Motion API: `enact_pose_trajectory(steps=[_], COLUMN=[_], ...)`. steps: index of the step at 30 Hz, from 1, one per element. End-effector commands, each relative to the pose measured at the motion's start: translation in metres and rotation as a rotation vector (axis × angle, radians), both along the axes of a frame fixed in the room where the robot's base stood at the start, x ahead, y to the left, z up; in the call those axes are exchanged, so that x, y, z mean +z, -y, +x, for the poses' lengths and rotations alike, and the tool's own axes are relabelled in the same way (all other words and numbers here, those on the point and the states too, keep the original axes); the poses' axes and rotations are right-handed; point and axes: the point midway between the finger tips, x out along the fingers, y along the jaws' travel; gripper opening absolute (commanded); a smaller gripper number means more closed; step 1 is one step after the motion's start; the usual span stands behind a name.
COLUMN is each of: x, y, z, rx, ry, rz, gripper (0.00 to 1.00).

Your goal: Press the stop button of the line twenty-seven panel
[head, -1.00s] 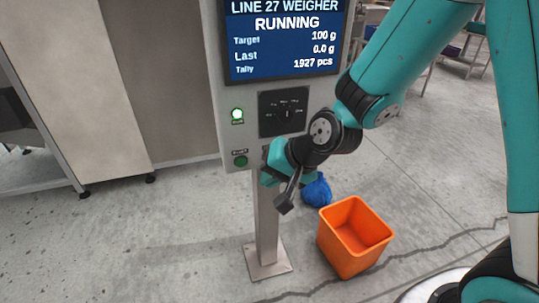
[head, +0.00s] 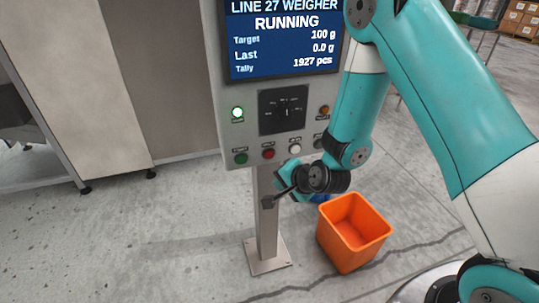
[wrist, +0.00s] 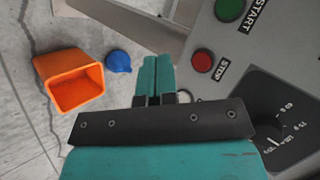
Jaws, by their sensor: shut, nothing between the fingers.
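The line 27 weigher panel (head: 219,120) stands on a grey post, its screen (head: 285,40) reading RUNNING. Its red stop button (head: 268,153) is in the lower row, right of the green button (head: 240,158). In the wrist view the red button (wrist: 202,60) has a STOP label beside it, and the green button (wrist: 228,8) is marked START. My gripper (wrist: 157,60) is shut and empty, its teal fingertips left of the red button and apart from it in the picture. In the head view my gripper is below the button row; its fingertips are hard to make out.
The panel also has a lit green lamp (head: 237,113), a black rotary dial (head: 283,111), a white button (head: 295,149) and an amber lamp (head: 324,110). An orange bin (head: 345,245) stands on the floor right of the post, with a blue object (wrist: 118,61) near it.

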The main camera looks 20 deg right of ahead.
Motion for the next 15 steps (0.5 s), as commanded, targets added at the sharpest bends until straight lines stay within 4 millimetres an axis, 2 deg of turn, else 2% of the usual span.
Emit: enact_pose_trajectory(steps=[9,15], x=[0.001,0.000], y=[0.000,0.000], z=[0.045,0.067], rx=[0.001,0.001], ry=[0.002,0.000], rz=[-0.001,-0.001], gripper=[0.00,0.00])
